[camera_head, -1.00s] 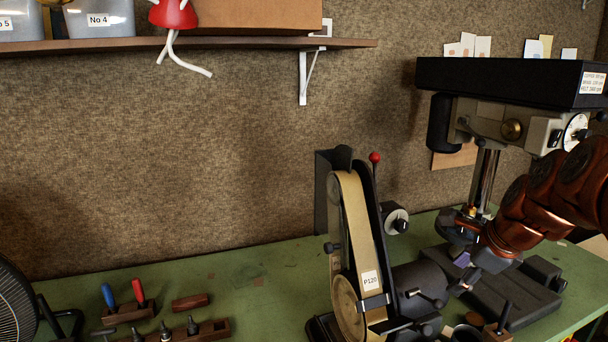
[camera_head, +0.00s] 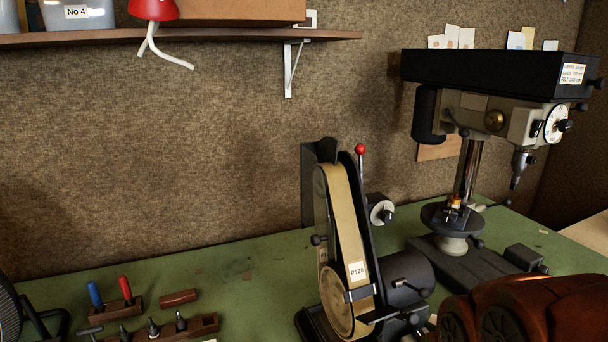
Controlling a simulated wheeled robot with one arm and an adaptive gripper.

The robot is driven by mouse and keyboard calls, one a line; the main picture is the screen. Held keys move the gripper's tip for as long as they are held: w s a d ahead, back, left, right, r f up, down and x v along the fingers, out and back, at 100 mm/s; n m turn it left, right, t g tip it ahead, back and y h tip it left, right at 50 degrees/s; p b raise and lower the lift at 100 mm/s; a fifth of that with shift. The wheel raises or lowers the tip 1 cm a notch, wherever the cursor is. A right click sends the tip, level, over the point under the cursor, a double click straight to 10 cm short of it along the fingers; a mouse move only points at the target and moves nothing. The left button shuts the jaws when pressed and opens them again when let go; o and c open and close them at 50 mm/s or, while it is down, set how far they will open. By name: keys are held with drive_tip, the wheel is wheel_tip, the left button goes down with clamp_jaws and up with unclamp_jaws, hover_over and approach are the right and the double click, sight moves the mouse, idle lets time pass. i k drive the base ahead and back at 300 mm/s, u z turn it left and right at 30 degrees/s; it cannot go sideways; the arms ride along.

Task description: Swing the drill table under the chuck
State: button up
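The drill press stands at the right on the green bench, with a black belt cover (camera_head: 490,75) on top and a pale head (camera_head: 490,115). Its chuck (camera_head: 521,168) hangs at the right of the steel column (camera_head: 468,170). The round dark drill table (camera_head: 452,216) sits low around or beside the column, to the left of the chuck and not below it. A small orange and white item (camera_head: 454,202) is at the table by the column. My copper-coloured arm shows at the bottom right, but my gripper is out of the picture.
A belt sander (camera_head: 345,250) marked P120 stands left of the drill press, with a red-knobbed lever (camera_head: 360,150). A dark block (camera_head: 524,258) lies on the press base. The back middle of the green bench (camera_head: 235,265) is mostly clear.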

sight(472, 224)
drive_tip(key=u, duration=2.15)
drive_tip(key=k, duration=0.9)
drive_tip(key=z, duration=1.05)
drive_tip(key=i, duration=0.5)
drive_tip(key=u, duration=0.05)
